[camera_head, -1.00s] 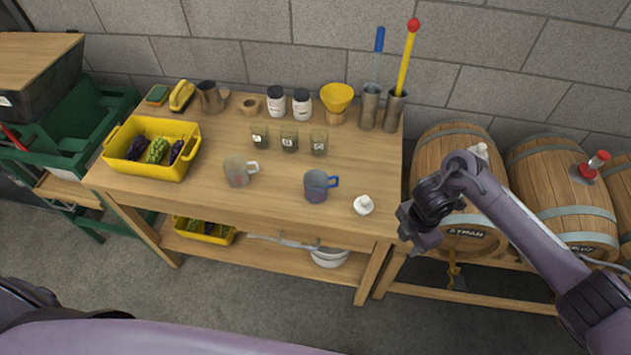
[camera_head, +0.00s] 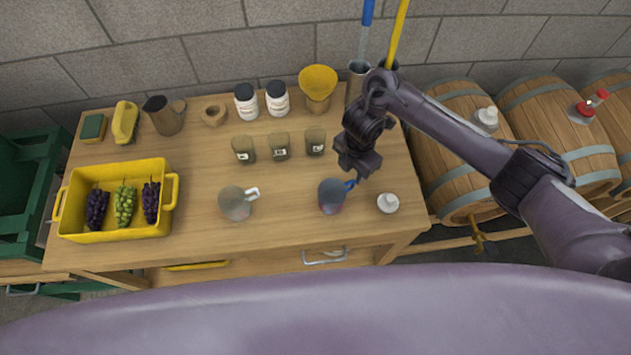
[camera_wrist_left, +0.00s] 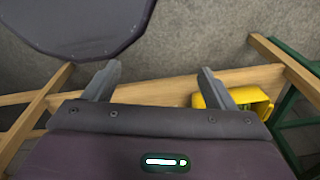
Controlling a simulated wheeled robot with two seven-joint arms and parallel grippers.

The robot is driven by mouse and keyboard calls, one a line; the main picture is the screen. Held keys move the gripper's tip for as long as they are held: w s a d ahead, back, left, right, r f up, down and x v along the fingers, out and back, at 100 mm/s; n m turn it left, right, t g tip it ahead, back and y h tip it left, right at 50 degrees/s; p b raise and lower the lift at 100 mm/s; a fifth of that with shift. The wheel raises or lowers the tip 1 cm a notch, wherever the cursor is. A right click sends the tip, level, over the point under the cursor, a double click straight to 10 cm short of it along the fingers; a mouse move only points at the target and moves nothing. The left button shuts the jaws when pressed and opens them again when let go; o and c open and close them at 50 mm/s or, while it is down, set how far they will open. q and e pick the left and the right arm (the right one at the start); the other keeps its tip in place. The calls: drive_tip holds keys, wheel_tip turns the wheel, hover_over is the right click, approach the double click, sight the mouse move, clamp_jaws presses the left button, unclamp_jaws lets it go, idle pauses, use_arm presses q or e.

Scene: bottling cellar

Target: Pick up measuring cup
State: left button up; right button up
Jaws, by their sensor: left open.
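A grey, see-through cup with a white handle (camera_head: 235,204) stands on the wooden table. A blue-grey cup with a blue handle (camera_head: 331,197) stands to its right. I cannot tell for sure which one is the measuring cup. My right gripper (camera_head: 357,170) hangs over the table, just above and behind the blue-handled cup, hiding part of it; contact and jaw opening are unclear. My left gripper (camera_wrist_left: 160,74) is open and empty in the left wrist view, over the floor and lower table frame. It is not visible in the head view.
A yellow crate of grapes (camera_head: 75,213) stands at the left of the table (camera_head: 285,232). Three small dark jars (camera_head: 280,148) stand behind the cups. A white-capped object (camera_head: 388,203) is at the right. White jars (camera_head: 246,103), a yellow funnel (camera_head: 318,84) and a metal jug (camera_head: 162,117) line the back.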

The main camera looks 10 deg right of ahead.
sight(353, 185)
wheel_tip(353, 185, down, 3)
drive_tip(key=shift+s+d+r+b, duration=0.1)
drive_tip(key=shift+s+b, duration=0.05)
drive_tip(key=shift+b, duration=0.8)
drive_tip(key=shift+s+d+f, duration=0.1)
drive_tip(key=shift+s+f, duration=0.05)
drive_tip(key=shift+f, duration=0.15)
wheel_tip(353, 185, down, 3)
drive_tip(key=shift+s+f+p, duration=0.1)
drive_tip(key=shift+f+p, duration=0.1)
drive_tip(key=shift+p, duration=0.15)
drive_tip(key=shift+f, duration=0.45)
use_arm(q)
drive_tip(key=shift+s+d+f, duration=0.25)
drive_tip(key=shift+s+f, duration=0.05)
drive_tip(key=shift+f, duration=0.3)
use_arm(e)
clamp_jaws()
